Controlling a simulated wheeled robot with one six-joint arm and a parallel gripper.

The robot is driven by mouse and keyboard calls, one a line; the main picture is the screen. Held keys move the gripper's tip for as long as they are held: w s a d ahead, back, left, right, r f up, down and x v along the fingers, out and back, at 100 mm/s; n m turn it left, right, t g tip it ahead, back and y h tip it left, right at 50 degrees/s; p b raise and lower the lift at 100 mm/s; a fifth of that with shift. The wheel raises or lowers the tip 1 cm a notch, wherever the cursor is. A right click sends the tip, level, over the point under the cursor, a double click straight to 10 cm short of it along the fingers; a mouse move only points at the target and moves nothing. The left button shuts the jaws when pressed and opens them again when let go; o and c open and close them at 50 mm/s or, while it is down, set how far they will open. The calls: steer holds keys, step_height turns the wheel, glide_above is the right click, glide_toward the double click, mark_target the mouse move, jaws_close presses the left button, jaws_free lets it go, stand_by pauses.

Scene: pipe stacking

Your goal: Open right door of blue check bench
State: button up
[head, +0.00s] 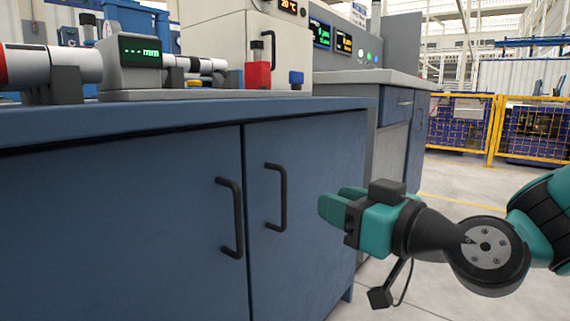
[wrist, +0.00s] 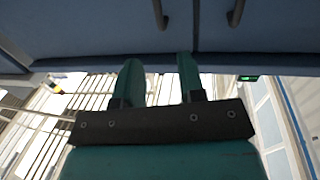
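The blue check bench has two blue doors meeting at a vertical seam, and both look closed. The right door (head: 320,150) has a dark vertical bar handle (head: 284,196) near the seam. In the wrist view, which appears upside down, this handle (wrist: 160,14) is the left one of two. My gripper (head: 338,203) is in front of the right door, to the right of its handle in the head view and apart from it. Its teal fingers (wrist: 158,78) are spread with nothing between them. In the wrist view, the right door's handle lines up with the gap between the fingers.
The left door (head: 120,215) has its own handle (head: 238,217) just left of the seam. Measuring equipment (head: 140,60) stands on the bench top. A grey bench (head: 395,82) adjoins at the right. Open floor and a yellow fence (head: 490,130) lie beyond.

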mark_target(286, 184)
steer(key=p+x, duration=1.2)
steer(key=shift+r+p, duration=0.1)
steer(key=shift+p, duration=0.25)
steer(key=shift+w+a, duration=0.15)
steer(key=shift+w, duration=0.1)
jaws_close()
